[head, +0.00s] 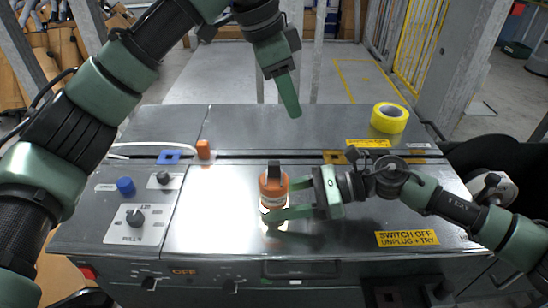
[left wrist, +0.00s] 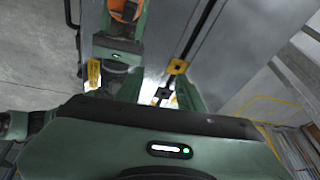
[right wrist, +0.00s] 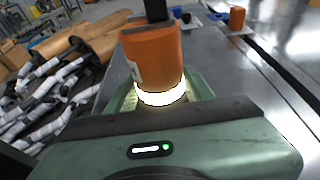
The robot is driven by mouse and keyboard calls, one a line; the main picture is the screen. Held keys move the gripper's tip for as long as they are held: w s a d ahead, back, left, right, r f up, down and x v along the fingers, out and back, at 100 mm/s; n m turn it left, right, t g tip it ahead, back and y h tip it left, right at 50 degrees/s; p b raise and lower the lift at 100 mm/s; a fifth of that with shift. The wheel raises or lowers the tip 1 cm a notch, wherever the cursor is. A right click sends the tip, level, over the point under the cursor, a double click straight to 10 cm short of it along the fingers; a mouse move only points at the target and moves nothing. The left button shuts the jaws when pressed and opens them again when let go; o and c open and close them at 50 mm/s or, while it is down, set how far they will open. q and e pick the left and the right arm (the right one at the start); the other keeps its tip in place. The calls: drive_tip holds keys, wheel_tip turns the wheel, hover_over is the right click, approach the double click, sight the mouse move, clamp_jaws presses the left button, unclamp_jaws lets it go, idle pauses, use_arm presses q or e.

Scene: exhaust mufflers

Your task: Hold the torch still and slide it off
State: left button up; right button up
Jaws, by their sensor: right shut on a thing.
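The torch (head: 273,186) is an orange cylinder with a black top and a glowing white band low on it. It stands upright over the steel worktop in the middle of the head view. My right gripper (head: 285,199) comes from the right and is shut around its lower part. The right wrist view shows the torch (right wrist: 152,55) close up between the fingers, with the glowing band at finger level. My left gripper (head: 288,98) is raised above the back of the bench, empty. Its fingers are spread apart in the left wrist view (left wrist: 160,92).
A yellow tape roll (head: 389,117) stands at the back right. A small orange piece (head: 203,149) and a blue square (head: 168,157) lie along the slot at the back left. Knobs on a control plate (head: 137,222) are at left. Bare steel lies around the torch.

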sight(274, 163)
use_arm(q)
drive_tip(key=s+a+r+m+g+y, duration=0.1)
drive_tip(key=s+a+m+g+y, duration=0.1)
drive_tip(key=s+a+y, duration=0.3)
drive_tip(key=shift+h, duration=0.6)
drive_tip(key=f, duration=0.3)
drive_tip(key=d+f, duration=0.1)
drive_tip(key=f, duration=0.3)
drive_tip(key=d+f, duration=0.1)
drive_tip(key=f, duration=0.3)
drive_tip(key=shift+s+d+f, duration=0.15)
drive_tip(key=shift+s, duration=0.15)
clamp_jaws()
